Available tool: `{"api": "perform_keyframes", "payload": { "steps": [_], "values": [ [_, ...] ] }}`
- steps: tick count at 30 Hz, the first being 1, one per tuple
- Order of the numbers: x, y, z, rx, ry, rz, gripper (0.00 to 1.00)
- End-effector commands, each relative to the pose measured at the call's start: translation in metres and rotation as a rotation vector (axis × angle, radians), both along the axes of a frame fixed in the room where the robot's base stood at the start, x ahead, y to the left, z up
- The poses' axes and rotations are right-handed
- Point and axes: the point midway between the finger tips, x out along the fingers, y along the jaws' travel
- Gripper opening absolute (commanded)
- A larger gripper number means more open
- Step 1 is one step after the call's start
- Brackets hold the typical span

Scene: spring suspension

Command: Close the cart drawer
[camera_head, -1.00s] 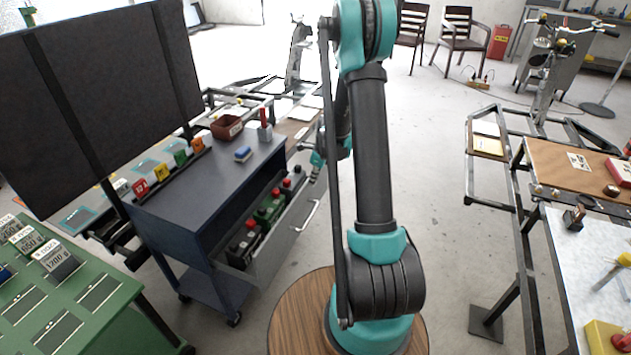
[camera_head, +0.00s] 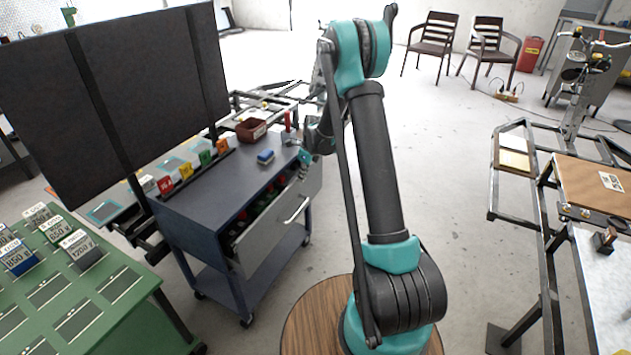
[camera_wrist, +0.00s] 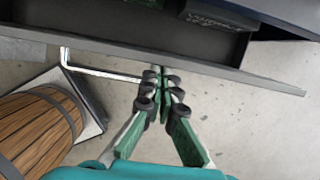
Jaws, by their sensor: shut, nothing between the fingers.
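The cart (camera_head: 205,195) is dark blue-grey and stands left of my arm. Its grey drawer (camera_head: 262,240) is partly pulled out, with a narrow gap showing dark and red items inside. A bright bar handle (camera_head: 297,211) is on the drawer front. My gripper (camera_head: 305,158) is at the far end of the drawer front, partly hidden by my arm. In the wrist view my gripper (camera_wrist: 163,74) is shut and empty. Its fingertips are at the outer face of the drawer front (camera_wrist: 225,76), beside the handle's end (camera_wrist: 100,72); I cannot tell whether they touch.
On the cart top are a brown bin (camera_head: 251,130), a blue block (camera_head: 265,157) and numbered coloured blocks (camera_head: 187,171). A green table (camera_head: 100,300) is at the lower left, a wooden barrel (camera_wrist: 40,128) near my gripper. Floor right of my arm is clear up to the frame bench.

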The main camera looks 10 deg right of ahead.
Motion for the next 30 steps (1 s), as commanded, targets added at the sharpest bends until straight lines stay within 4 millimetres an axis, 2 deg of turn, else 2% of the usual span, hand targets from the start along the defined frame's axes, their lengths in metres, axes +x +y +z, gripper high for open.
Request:
{"api": "perform_keyframes", "payload": {
  "steps": [6,13,25,30],
  "values": [
    [0.015,0.02,0.0,0.0,0.0,0.0,0.0],
    [0.019,0.026,0.0,-0.001,0.001,0.0,0.0],
    [0.018,0.023,0.0,-0.001,0.001,-0.001,0.0],
    [0.016,0.004,0.0,-0.001,0.001,0.0,0.0]
  ]
}}
